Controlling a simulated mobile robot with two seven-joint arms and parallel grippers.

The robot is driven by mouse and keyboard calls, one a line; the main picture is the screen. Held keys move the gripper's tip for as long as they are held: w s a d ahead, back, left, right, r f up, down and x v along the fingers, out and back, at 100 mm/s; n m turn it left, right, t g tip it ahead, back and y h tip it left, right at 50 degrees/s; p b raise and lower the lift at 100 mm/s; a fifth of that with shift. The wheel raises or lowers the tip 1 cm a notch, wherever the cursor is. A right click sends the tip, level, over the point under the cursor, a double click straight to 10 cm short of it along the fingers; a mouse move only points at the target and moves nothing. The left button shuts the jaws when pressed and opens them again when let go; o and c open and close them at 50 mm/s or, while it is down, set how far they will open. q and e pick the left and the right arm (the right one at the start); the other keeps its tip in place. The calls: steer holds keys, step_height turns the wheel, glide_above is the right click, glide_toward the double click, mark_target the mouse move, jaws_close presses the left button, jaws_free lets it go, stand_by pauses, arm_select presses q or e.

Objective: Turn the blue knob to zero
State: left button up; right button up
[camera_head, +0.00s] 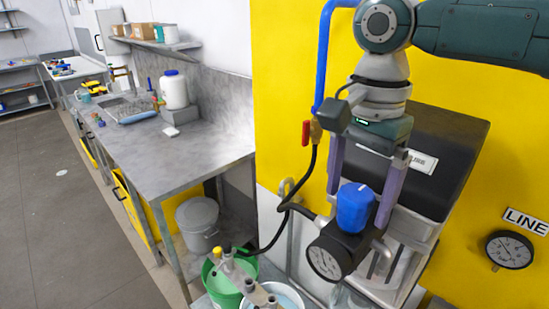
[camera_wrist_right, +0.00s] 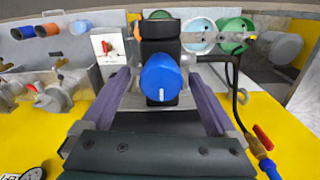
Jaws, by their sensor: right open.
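The blue knob (camera_head: 354,208) sits on top of a black regulator body with a round dial gauge (camera_head: 325,261) on its front. The knob also shows in the right wrist view (camera_wrist_right: 161,78), in the middle. My right gripper (camera_head: 358,205) comes down from above, its two purple fingers apart, one on each side of the knob. In the right wrist view a gap shows between the knob and each finger, so it is open and not gripping. The gauge's reading is too small to tell. My left gripper is in neither view.
A red-handled valve (camera_head: 306,135) with a blue pipe and black hose is left of my right gripper. A second gauge (camera_head: 509,249) under a LINE label is on the yellow panel. Green (camera_head: 222,285) and pale buckets stand below. A grey workbench (camera_head: 170,165) is at left.

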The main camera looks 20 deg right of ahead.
steer(key=shift+f, duration=1.25)
steer(key=c, duration=1.4)
